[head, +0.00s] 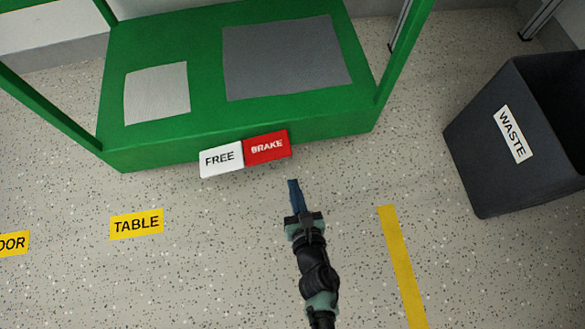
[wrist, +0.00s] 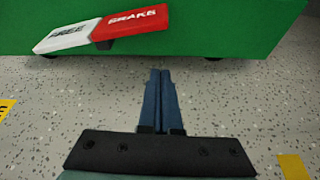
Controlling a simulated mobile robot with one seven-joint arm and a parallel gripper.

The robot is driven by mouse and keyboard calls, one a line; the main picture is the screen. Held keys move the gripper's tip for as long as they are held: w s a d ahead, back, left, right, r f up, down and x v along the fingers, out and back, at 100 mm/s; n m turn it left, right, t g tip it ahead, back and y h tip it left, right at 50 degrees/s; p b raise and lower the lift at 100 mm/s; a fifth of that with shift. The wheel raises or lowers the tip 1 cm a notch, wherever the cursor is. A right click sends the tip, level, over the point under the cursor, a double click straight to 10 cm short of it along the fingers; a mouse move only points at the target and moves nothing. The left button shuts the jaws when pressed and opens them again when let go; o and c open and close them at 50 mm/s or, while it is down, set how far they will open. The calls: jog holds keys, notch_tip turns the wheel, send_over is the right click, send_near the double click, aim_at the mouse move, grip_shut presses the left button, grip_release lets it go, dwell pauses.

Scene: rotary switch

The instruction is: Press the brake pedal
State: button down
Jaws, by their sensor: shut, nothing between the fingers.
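The red brake pedal (head: 267,147), marked BRAKE, sits on the front edge of the green cart (head: 240,148), to the right of the white pedal (head: 221,159) marked FREE. My gripper (head: 293,183) is shut and empty, a little in front of the brake pedal and to its right, apart from it. In the wrist view the brake pedal (wrist: 130,26) is at the upper left, ahead of my gripper (wrist: 160,73). The white pedal (wrist: 66,38) is beside it, sloping down to the left.
A dark waste bin (head: 490,165) stands at the right. A yellow floor strip (head: 401,265) lies right of my arm, and a yellow TABLE label (head: 136,223) lies on the floor at left. The floor between my gripper and the cart is clear.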

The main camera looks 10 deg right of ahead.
jog(key=shift+a+p+v, duration=0.1)
jog(key=shift+p+v, duration=0.1)
jog(key=shift+v, duration=0.65)
jog(key=shift+a+p+v, duration=0.15)
jog(key=shift+v, duration=0.7)
